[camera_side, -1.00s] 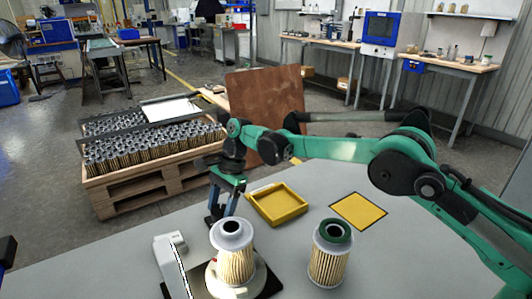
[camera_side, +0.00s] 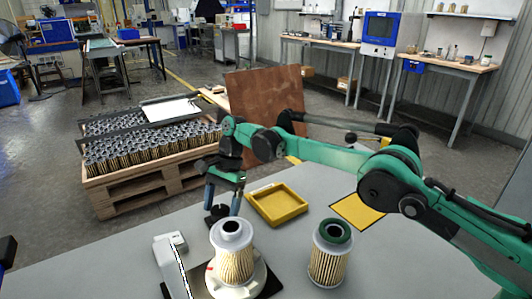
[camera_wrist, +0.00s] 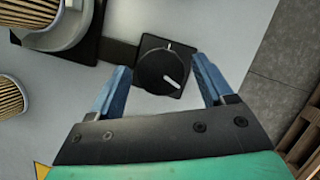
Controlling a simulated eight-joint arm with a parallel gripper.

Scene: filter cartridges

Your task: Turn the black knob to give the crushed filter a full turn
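A filter (camera_side: 236,262) with pleated cream sides and a grey top stands upright on a pale round turntable (camera_side: 258,280) on a dark base; I cannot make out crushing. Its lower part and the turntable show at the top left of the wrist view. The black knob (camera_wrist: 155,65) sits on a dark square plate, its white pointer toward the lower right in that view. My gripper (camera_side: 222,208) points down over the knob. In the wrist view its blue fingers (camera_wrist: 161,66) are apart, one on each side of the knob, with gaps visible.
A second filter (camera_side: 329,262) with a green top stands to the right. A yellow tray (camera_side: 278,205) and a yellow mat (camera_side: 355,212) lie behind. A grey device (camera_side: 168,252) stands left of the turntable. A crate of filters (camera_side: 125,185) is beyond the table.

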